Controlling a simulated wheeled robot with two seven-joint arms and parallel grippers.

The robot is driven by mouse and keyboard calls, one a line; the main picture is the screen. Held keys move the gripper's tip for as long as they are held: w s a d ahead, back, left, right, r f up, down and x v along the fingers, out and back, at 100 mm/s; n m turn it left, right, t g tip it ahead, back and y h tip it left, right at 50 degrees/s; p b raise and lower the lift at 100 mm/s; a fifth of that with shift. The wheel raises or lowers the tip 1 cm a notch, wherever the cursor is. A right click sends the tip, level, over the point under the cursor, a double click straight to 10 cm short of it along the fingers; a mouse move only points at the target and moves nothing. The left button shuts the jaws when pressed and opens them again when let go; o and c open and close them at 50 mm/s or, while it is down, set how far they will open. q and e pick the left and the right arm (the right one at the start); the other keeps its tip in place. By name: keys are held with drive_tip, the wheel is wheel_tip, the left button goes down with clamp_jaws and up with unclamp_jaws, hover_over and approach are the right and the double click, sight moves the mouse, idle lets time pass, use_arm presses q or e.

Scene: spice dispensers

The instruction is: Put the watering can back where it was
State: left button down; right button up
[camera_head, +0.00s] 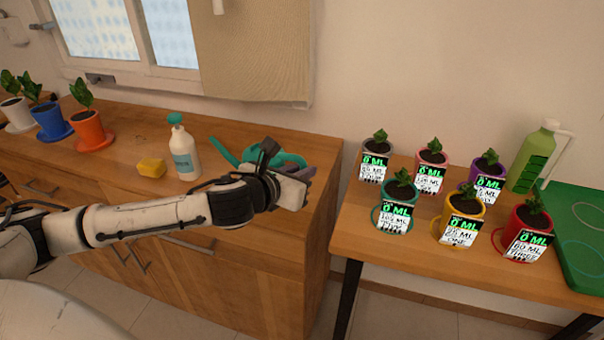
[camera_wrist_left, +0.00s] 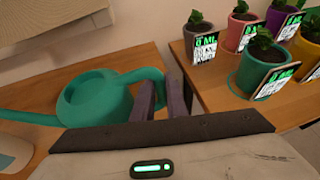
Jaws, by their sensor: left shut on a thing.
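The teal watering can (camera_head: 287,158) is at the right end of the wooden counter, its spout (camera_head: 222,152) pointing left. Much of it is hidden behind my left arm in the head view. In the left wrist view its round body (camera_wrist_left: 95,101) and looped handle (camera_wrist_left: 138,76) show. My left gripper (camera_head: 307,174) is shut on the handle, with its two purple-grey fingers (camera_wrist_left: 162,92) at the handle's right side. I cannot tell whether the can's base touches the counter. My right gripper is not in view.
A spray bottle (camera_head: 185,152) and yellow sponge (camera_head: 152,167) stand left of the can. Three potted plants (camera_head: 92,132) are at the far left. Across a gap, a table (camera_head: 365,235) holds several labelled plant pots (camera_head: 465,218), a green jug (camera_head: 532,158) and a green mat (camera_head: 580,215).

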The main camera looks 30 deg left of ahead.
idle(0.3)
use_arm(q)
drive_tip(key=c, duration=1.8)
unclamp_jaws()
drive_tip(key=shift+f, duration=0.15)
drive_tip(key=shift+o, duration=0.2)
drive_tip(key=shift+r, duration=0.25)
drive_tip(key=v, duration=1.2)
drive_tip(key=shift+p, duration=0.45)
drive_tip(key=shift+f, duration=0.1)
